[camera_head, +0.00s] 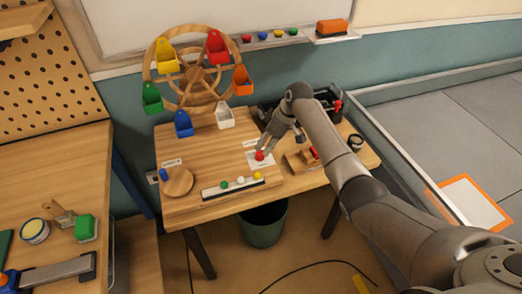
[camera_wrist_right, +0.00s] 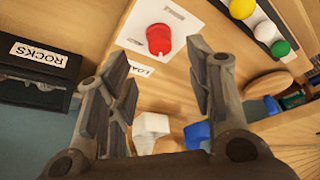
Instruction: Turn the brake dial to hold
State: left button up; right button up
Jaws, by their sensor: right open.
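The brake dial is a red knob (camera_head: 259,155) on a small white plate (camera_head: 266,163) on the wooden board, in front of the Ferris wheel (camera_head: 201,84). In the right wrist view the red knob (camera_wrist_right: 159,39) sits on its white plate (camera_wrist_right: 185,17), just beyond the fingers. A label near it is partly hidden by a finger; the plate's small print is too blurred to read. My right gripper (camera_head: 270,143) is open and empty, pointing down just behind and above the knob; its fingers (camera_wrist_right: 160,65) appear apart from the knob. My left gripper is not in view.
A strip with green, white and yellow buttons (camera_head: 234,188) lies in front of the dial. A round wooden disc (camera_head: 180,182) is at the left. Right of the dial are a small wooden block piece (camera_head: 297,162) and a dark bin (camera_wrist_right: 38,66) labelled "ROCKS".

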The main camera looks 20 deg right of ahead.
aim_at(260, 152)
jog(key=x, duration=0.6)
jog(key=shift+w+a+f, duration=0.1)
jog(key=shift+f, duration=0.1)
jog(key=shift+c, duration=0.2)
